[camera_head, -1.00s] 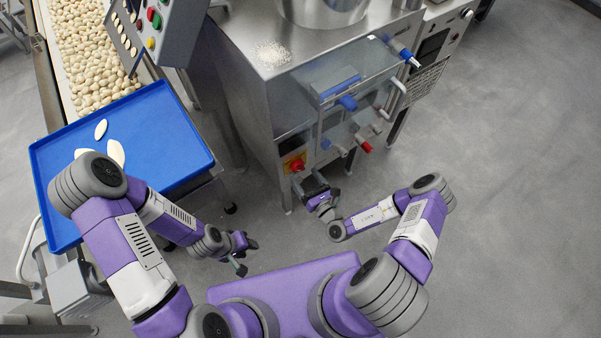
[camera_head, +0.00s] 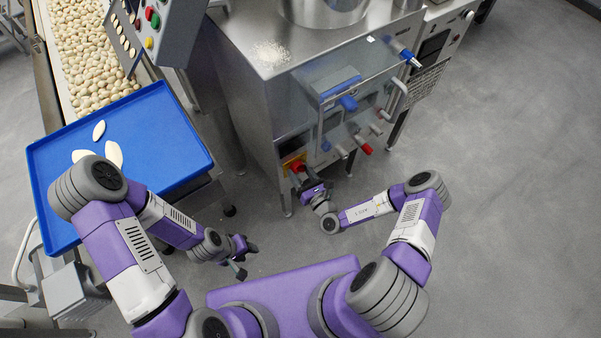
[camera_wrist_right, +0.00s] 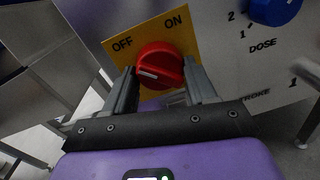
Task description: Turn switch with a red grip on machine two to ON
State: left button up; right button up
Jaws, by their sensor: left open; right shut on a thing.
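The red-grip switch (camera_wrist_right: 160,66) sits on a yellow plate (camera_wrist_right: 118,44) marked OFF on the left and ON on the right, in the right wrist view. Its white pointer line lies at the lower left of the grip. My right gripper (camera_wrist_right: 161,80) has a finger on each side of the red grip and is shut on it. In the head view the switch (camera_head: 297,166) is low on the front of the steel machine (camera_head: 262,112), with my right gripper (camera_head: 298,176) at it. My left gripper (camera_head: 243,258) is open and empty, low at centre left.
A blue DOSE knob (camera_wrist_right: 275,8) is right of the switch. Blue and red handles (camera_head: 364,148) stick out of the machine's front. Floor at right is clear.

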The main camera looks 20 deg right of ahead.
jog(key=m+p, duration=0.2)
jog(key=m, duration=0.3)
jog(key=m+p, duration=0.2)
jog(key=m, duration=0.4)
jog(key=m+g+p, duration=0.1)
jog(key=m+p, duration=0.1)
jog(key=m, duration=0.4)
jog(key=shift+s+a+r+y, duration=0.15)
jog(key=shift+r+y, duration=0.1)
jog(key=shift+y, duration=0.15)
dwell(0.6)
jog(key=o, duration=1)
jog(key=shift+r, duration=0.1)
jog(key=shift+o, duration=0.2)
jog(key=p+v, duration=0.1)
jog(key=v, duration=0.6)
jog(key=shift+s, duration=0.15)
